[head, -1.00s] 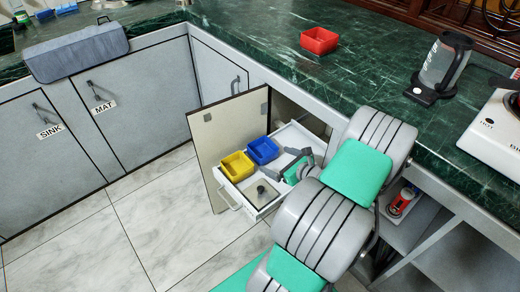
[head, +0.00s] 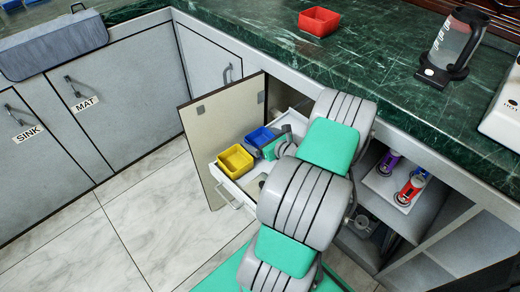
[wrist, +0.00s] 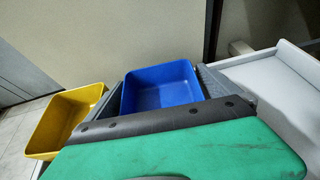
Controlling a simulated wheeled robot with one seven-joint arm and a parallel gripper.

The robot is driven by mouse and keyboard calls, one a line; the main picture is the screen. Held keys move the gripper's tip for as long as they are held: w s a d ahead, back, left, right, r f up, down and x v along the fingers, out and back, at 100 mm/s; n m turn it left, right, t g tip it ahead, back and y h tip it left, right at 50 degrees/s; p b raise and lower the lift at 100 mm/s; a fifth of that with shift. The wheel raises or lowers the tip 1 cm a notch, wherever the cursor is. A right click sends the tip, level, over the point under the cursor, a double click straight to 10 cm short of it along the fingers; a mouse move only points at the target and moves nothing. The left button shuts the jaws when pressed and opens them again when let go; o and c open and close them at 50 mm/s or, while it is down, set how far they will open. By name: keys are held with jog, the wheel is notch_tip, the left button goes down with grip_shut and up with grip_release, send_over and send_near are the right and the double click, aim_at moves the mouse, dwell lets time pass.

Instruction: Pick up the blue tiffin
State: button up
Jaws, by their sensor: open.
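The blue tiffin (head: 258,137) is an open square box in the pulled-out white drawer, beside the yellow tiffin (head: 235,160). In the wrist view the blue tiffin (wrist: 162,88) shows upright and empty, with the yellow one (wrist: 62,118) to its left. My gripper (wrist: 160,84) is open, with one grey finger at the left side of the blue tiffin and one at its right. I cannot tell whether the fingers touch it. In the head view my arm hides part of the drawer and most of my gripper.
The white drawer (head: 234,194) stands out beside an open cabinet door (head: 207,118). A red tiffin (head: 318,21) and a kettle (head: 450,50) are on the green counter (head: 380,75). Purple and red items are on a shelf at right. The tiled floor at left is clear.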

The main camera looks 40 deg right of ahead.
jog(key=shift+w+f, duration=0.2)
jog(key=shift+w, duration=0.45)
jog(key=shift+c, duration=0.2)
jog(key=c, duration=1.2)
